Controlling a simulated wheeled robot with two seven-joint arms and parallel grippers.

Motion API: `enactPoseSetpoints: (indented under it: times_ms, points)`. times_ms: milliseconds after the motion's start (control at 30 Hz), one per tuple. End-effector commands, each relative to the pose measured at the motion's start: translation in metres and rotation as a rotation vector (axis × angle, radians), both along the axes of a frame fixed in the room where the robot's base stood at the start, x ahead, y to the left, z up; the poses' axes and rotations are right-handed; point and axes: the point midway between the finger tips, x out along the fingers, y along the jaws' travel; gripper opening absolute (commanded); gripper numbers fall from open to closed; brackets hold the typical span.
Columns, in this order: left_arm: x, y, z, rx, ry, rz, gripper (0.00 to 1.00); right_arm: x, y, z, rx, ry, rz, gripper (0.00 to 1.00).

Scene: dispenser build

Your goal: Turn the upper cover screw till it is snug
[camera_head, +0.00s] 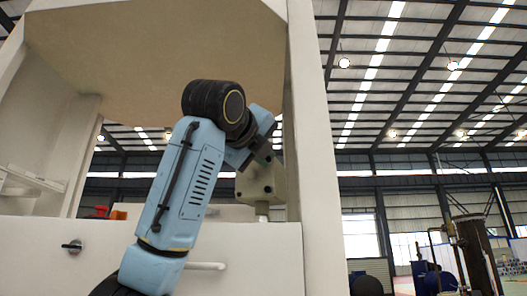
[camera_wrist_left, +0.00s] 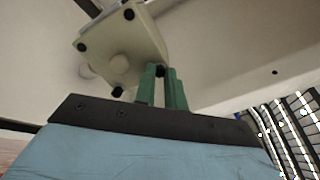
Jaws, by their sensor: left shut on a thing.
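A cream box-shaped head (camera_head: 256,183) stands on a short post inside the white frame; it shows large in the left wrist view (camera_wrist_left: 138,40). Dark round screw heads (camera_wrist_left: 81,47) sit near corners of its face, around a round boss. My left gripper (camera_head: 266,152) is at the upper side of the box, its fingers mostly hidden by my own wrist. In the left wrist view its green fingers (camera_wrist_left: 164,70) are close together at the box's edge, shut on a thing. The upper cover screw is hidden at the fingertips. My right gripper is not in view.
The white frame's upright (camera_head: 318,150) stands close to the right of my wrist, and a beige panel (camera_head: 150,45) hangs above it.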

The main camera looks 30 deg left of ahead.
Motion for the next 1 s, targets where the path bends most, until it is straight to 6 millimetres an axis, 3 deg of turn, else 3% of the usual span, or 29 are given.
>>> enactPoseSetpoints:
  times_ms: [600,633,767,1000]
  points:
    - [0.0008,-0.0005,-0.0017,0.041,0.013,0.000,0.00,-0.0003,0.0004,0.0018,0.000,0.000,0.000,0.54]
    - [0.0008,-0.0005,-0.0017,0.040,0.013,0.000,0.14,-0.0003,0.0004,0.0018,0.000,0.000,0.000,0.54]
    - [0.0007,-0.0004,-0.0014,0.040,0.012,0.000,0.31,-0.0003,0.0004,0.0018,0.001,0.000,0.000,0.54]
    - [0.0003,-0.0003,-0.0007,0.040,0.010,0.000,0.34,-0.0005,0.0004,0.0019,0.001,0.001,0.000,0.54]
